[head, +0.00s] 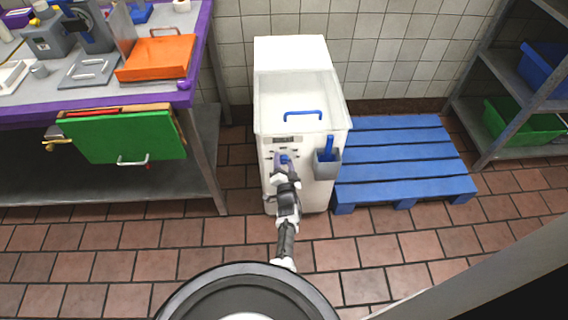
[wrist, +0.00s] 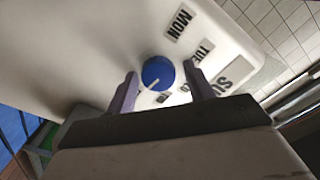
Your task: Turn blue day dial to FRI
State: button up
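The blue day dial (wrist: 157,72) is a round knob with a white pointer line, on the white machine's front panel (head: 290,165). In the wrist view the pointer slants to the lower left. MON (wrist: 180,23) and TUE (wrist: 203,49) labels are readable; a larger label starting SU (wrist: 234,71) is cut off by a finger. Other small labels below the dial are partly hidden, and I cannot read FRI. My gripper (wrist: 160,88) is open, its two purple-grey fingers on either side of the dial with gaps showing. In the head view my gripper (head: 285,168) is at the panel.
The white machine (head: 292,85) has a clear lid with a blue handle (head: 303,115). A grey holder (head: 327,167) with a blue scoop hangs right of the panel. A blue pallet (head: 400,155) lies to the right. A worktable with a green board (head: 120,137) stands left.

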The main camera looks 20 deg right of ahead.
jog(key=shift+o, duration=0.3)
jog(key=shift+s+f, duration=0.1)
jog(key=shift+s, duration=0.05)
jog(key=v, duration=1.3)
jog(key=shift+s+a+p, duration=0.15)
jog(key=shift+s+p, duration=0.15)
